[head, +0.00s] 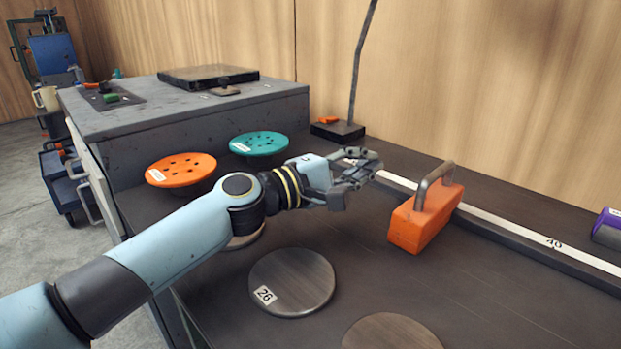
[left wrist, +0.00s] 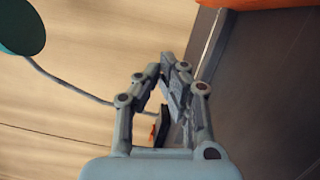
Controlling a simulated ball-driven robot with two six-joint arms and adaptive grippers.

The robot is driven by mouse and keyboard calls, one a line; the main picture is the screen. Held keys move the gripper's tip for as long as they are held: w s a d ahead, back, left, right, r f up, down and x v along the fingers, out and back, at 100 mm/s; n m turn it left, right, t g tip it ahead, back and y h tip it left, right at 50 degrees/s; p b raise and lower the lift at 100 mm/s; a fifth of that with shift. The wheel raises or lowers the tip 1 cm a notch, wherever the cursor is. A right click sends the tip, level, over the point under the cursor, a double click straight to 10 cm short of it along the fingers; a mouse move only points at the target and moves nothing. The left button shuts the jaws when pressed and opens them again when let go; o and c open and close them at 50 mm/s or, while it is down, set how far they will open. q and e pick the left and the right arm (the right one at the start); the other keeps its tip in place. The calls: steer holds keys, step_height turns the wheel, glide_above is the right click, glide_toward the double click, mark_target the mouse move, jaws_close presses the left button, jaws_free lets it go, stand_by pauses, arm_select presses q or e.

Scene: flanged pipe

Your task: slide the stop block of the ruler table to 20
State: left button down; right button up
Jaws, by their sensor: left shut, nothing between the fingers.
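The orange stop block (head: 420,224) with a grey arched handle (head: 434,186) sits against the ruler rail on the dark table. The white ruler strip (head: 500,219) runs along the back of the table, with a 40 mark to the right of the block. No 20 mark can be read. My left gripper (head: 368,163) is shut and empty, left of the block and apart from it, near the rail. In the left wrist view its fingers (left wrist: 174,68) are closed together, and an orange edge, likely the block (left wrist: 270,3), shows at the top.
Round discs lie in front: a brown one labelled 26 (head: 291,282) and another (head: 390,333). An orange perforated disc (head: 181,169) and a teal one (head: 258,143) stand behind my arm. A thin pole on a black base (head: 338,131) stands at the back. A purple object (head: 607,228) is at far right.

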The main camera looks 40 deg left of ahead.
arm_select(q)
steer(key=b+v, duration=0.1)
steer(key=v, duration=0.1)
steer(key=b+v, duration=0.2)
steer(key=v, duration=0.1)
steer(key=b+v, duration=0.1)
steer(key=v, duration=0.1)
steer(key=shift+s+d+f, duration=0.15)
steer(key=shift+s+f, duration=0.05)
steer(key=shift+s, duration=0.2)
steer(key=shift+s+r+b, duration=0.15)
steer(key=shift+s+b, duration=0.2)
steer(key=shift+b, duration=0.25)
steer(key=shift+r, duration=0.2)
